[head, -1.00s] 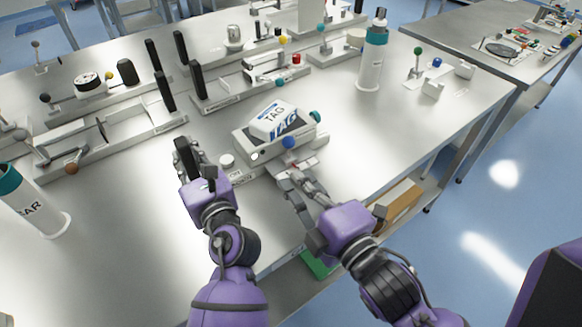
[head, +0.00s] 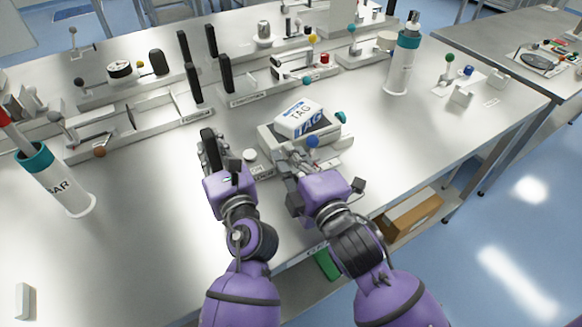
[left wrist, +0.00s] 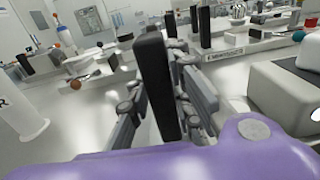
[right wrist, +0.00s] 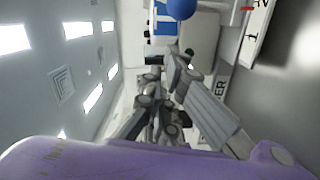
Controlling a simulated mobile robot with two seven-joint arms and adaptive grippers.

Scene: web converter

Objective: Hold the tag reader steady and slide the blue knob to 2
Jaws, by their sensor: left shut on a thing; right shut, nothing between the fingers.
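The tag reader (head: 268,137) is a pale box on the bench with a white block marked TAG on top. Its blue knob (head: 313,141) is at the front right and shows at the top of the right wrist view (right wrist: 181,8). My left gripper (head: 210,160) is shut on an upright black handle (left wrist: 155,85) at the reader's left. My right gripper (head: 284,156) is shut and empty at the reader's front, left of the blue knob and apart from it. A scale with 1 and 2 (right wrist: 252,35) shows in the right wrist view. The handle's foot is hidden.
A white round knob (head: 250,155) is between my grippers, and a teal knob (head: 341,117) is at the reader's right. Fixtures with black handles line the back.

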